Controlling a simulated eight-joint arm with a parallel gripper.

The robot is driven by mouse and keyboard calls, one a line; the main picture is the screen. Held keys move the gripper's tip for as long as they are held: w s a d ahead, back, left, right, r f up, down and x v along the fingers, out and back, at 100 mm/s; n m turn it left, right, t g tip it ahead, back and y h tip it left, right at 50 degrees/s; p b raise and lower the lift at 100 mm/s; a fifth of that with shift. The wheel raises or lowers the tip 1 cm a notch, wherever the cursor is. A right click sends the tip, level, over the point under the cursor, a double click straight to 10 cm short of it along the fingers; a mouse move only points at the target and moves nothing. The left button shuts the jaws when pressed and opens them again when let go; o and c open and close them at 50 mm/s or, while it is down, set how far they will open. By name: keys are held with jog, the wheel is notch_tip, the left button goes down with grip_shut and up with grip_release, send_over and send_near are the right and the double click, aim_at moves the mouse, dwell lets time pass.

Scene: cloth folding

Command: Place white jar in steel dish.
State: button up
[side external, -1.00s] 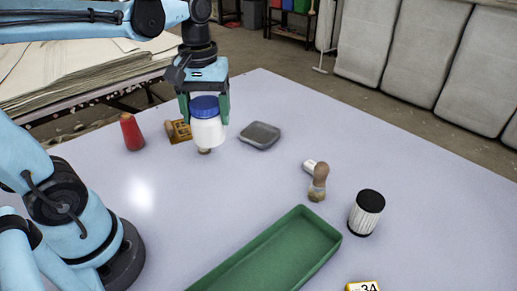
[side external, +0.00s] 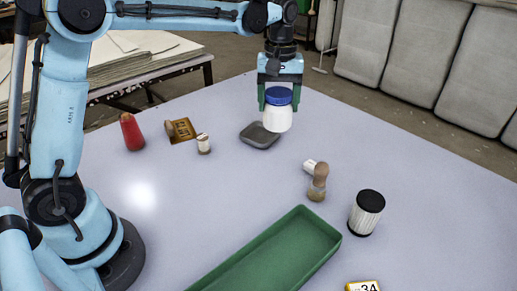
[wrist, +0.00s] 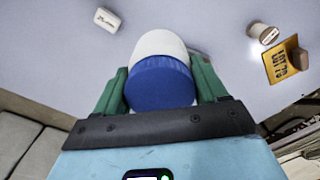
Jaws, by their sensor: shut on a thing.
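The white jar (side external: 278,119) with a blue lid is between the green fingers of my gripper (side external: 278,100), which is shut on it. The jar is upright and held above the table, overlapping the right edge of the steel dish in the side view. The steel dish (side external: 256,137) is a shallow grey square dish lying on the table. In the wrist view the jar (wrist: 160,45) and its blue lid fill the space between the fingers (wrist: 160,85).
A green tray (side external: 235,272) lies in front. The middle of the table is clear.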

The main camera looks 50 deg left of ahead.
jog(key=shift+w+a+f, duration=0.6)
jog(key=shift+a+f, duration=1.1)
jog(key=shift+f, duration=0.05)
jog(key=shift+w+a+f, duration=0.65)
jog(key=shift+a+f, duration=1)
jog(key=shift+f, duration=0.05)
jog(key=shift+w+a+f, duration=0.6)
jog(key=shift+a+f, duration=1.1)
jog(key=shift+f, duration=0.05)
jog(key=shift+f, duration=0.1)
jog(key=o, duration=1.4)
jog(key=shift+c, duration=0.2)
